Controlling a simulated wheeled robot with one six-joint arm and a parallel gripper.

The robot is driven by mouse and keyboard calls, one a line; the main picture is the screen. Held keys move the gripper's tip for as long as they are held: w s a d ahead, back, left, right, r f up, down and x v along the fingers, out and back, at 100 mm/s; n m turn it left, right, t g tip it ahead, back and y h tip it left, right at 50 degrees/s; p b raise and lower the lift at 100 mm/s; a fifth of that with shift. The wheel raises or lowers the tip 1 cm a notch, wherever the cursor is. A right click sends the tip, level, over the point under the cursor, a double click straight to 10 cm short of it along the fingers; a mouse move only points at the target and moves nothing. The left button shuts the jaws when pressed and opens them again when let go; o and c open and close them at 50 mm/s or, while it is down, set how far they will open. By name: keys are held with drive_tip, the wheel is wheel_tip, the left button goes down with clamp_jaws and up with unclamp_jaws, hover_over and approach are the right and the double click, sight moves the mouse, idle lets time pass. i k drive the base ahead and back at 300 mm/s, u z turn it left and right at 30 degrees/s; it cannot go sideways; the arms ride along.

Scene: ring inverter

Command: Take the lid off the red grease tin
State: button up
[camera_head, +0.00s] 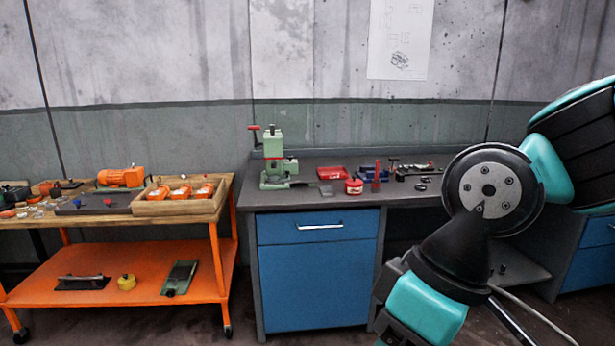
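A small round red tin (354,187) stands on the dark grey workbench (300,198), close to its front edge and right of the green press. It looks like the grease tin. My arm crosses the right side of the view and bends down past the bottom edge. My gripper is not in view, so whether it is open or holds anything does not show.
A green press (277,160) stands left of the tin. A red tray (332,173) and a blue holder (373,174) are close behind it. Small dark tools (412,170) lie to the right. An orange trolley (130,285) with parts stands left of the bench.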

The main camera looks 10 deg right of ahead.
sight(354, 182)
drive_tip(key=u, duration=0.3)
drive_tip(key=i, duration=2.05)
drive_tip(key=z, duration=0.45)
drive_tip(key=i, duration=1.05)
drive_tip(key=z, duration=0.35)
